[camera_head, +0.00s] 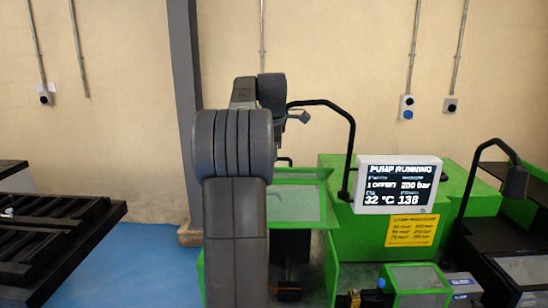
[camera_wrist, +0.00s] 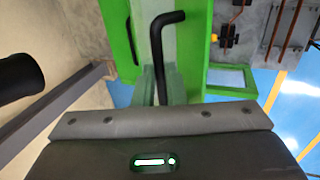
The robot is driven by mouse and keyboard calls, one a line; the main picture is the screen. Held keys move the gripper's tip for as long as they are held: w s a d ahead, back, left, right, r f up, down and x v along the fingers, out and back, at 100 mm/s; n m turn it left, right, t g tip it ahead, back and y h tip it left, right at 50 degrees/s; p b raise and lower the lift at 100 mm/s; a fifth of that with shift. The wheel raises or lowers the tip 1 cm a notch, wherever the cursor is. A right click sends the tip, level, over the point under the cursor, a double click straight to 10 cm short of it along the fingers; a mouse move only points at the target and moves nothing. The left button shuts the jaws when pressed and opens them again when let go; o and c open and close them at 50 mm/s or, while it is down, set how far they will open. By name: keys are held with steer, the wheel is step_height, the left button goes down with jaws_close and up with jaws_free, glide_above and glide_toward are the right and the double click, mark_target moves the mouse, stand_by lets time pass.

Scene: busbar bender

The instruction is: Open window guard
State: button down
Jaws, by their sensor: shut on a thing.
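The window guard (camera_head: 293,204) is a green frame with a clear pane, partly hidden behind my arm in the head view. In the wrist view its green frame and pane (camera_wrist: 187,75) lie beyond my gripper. A black bent handle bar (camera_wrist: 157,55) stands in front of the pane and runs down behind the edge of my gripper (camera_wrist: 162,118). In the head view my arm hides the gripper.
A white display (camera_head: 397,186) reads "PUMP RUNNING" on the green machine (camera_head: 345,250). A black lamp arm (camera_head: 352,135) rises close to the guard's right, another (camera_head: 470,180) stands farther right. A grey post (camera_head: 185,100) is at left, with black slatted equipment (camera_head: 55,235) beyond blue floor.

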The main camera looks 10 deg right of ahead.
steer(key=s+b, duration=0.2)
steer(key=s+t+b, duration=0.1)
steer(key=b, duration=0.1)
steer(key=s+a+t+b, duration=0.1)
steer(key=s+b, duration=0.1)
steer(key=shift+s+f+b, duration=0.2)
steer(key=shift+s+b, duration=0.1)
steer(key=shift+b, duration=0.05)
steer(key=c, duration=1.5)
jaws_free()
steer(key=v, duration=1.4)
steer(key=shift+a+p, duration=0.35)
steer(key=shift+f, duration=0.15)
